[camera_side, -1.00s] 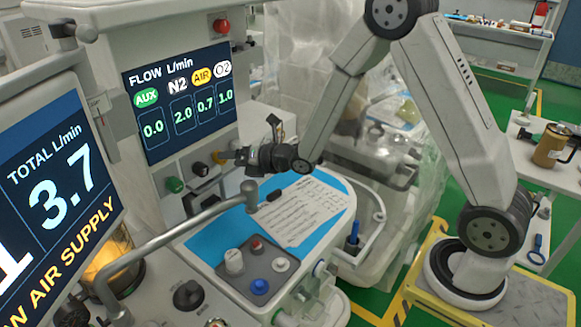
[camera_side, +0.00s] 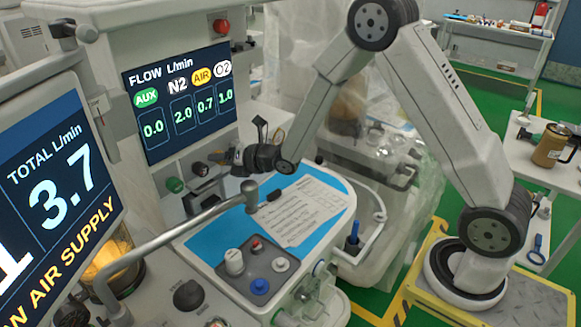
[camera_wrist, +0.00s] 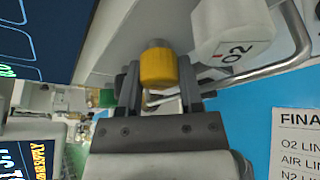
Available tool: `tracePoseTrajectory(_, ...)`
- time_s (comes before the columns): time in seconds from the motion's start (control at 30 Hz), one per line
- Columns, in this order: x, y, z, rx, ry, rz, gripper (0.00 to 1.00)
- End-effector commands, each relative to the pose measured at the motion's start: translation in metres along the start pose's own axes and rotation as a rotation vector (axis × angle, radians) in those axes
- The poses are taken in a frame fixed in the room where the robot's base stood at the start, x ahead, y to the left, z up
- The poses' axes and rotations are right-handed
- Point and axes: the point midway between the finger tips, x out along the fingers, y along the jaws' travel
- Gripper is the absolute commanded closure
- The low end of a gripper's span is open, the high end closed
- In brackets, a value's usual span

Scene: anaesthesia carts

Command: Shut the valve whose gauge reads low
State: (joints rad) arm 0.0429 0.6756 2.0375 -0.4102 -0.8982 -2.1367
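The flow screen (camera_side: 180,98) reads AUX 0.0, N2 2.0, AIR 0.7 and O2 1.0 L/min. Below it, a green knob (camera_side: 174,185) and a black knob (camera_side: 200,169) show on the panel. A yellow knob (camera_wrist: 158,70) shows in the wrist view, with a white knob marked O2 (camera_wrist: 228,35) close to its right. My gripper (camera_wrist: 159,82) is at the panel, with one finger on each side of the yellow knob. I cannot tell whether the fingers press on it. In the side view my gripper (camera_side: 222,158) hides the yellow and white knobs.
A metal rail (camera_side: 185,226) crosses in front of the panel. A blue worktop with a printed sheet (camera_side: 303,208) lies below my gripper. The total-flow monitor (camera_side: 52,185) reads 3.7 at the left. Several small knobs stand on the front console (camera_side: 232,283).

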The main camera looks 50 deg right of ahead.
Motion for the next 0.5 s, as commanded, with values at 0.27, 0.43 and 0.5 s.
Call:
tracePoseTrajectory(0.27,-0.0002,-0.0004,0.0,0.018,-0.001,0.007,1.0)
tracePoseTrajectory(0.43,-0.0001,-0.0007,-0.0004,0.092,-0.001,0.037,1.0)
tracePoseTrajectory(0.5,-0.0001,-0.0008,-0.0003,0.136,-0.001,0.054,1.0)
